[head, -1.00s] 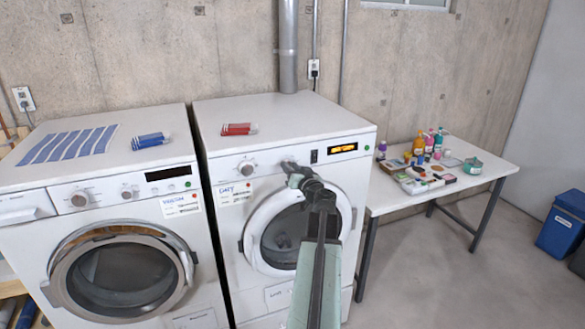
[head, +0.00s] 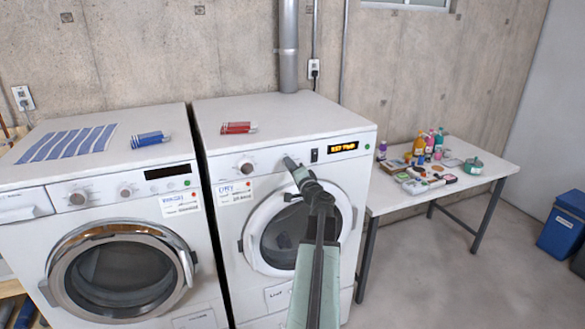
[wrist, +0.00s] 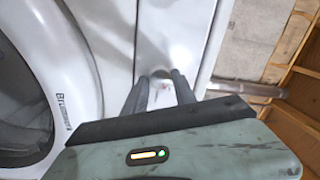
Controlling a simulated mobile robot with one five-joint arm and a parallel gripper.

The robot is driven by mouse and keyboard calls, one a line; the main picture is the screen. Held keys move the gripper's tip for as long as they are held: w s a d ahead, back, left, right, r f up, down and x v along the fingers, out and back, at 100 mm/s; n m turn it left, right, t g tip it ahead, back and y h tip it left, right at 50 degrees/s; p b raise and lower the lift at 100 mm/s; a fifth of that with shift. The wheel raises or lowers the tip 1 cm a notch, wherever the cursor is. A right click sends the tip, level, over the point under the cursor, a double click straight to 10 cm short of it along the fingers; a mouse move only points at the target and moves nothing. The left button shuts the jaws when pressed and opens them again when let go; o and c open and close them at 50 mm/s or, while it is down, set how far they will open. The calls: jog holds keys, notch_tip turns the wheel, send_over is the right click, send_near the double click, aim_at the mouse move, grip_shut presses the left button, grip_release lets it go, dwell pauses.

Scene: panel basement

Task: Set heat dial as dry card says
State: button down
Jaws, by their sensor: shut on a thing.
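The dryer (head: 213,235) is the white front-loader on the right, with a card (head: 235,190) headed "DRY" on its front; the small print is unreadable. Its left dial (head: 246,166) is free. My gripper (head: 293,166) is at the right dial of the dryer's panel and shut on it, covering most of it. In the wrist view my two fingers (wrist: 163,88) stand either side of the blurred dial (wrist: 157,73). Dial labels and pointer are too small or hidden to read. The dryer's display (head: 343,147) shows lit orange characters, not clearly legible.
A washer (head: 20,183) with its own card (head: 180,203) stands left of the dryer. Red cloth (head: 239,127) lies on the dryer, blue cloth (head: 151,139) on the washer. A table (head: 490,172) with bottles and small items stands right. Floor before the table is clear.

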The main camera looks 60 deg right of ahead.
jog(key=m, duration=0.6)
jog(key=shift+f+h, duration=0.1)
jog(key=shift+h, duration=0.2)
jog(key=shift+m, duration=0.5)
jog(key=c, duration=1)
grip_release()
jog(key=v, duration=0.8)
jog(key=shift+w+a+b, duration=0.1)
jog(key=shift+b, duration=0.25)
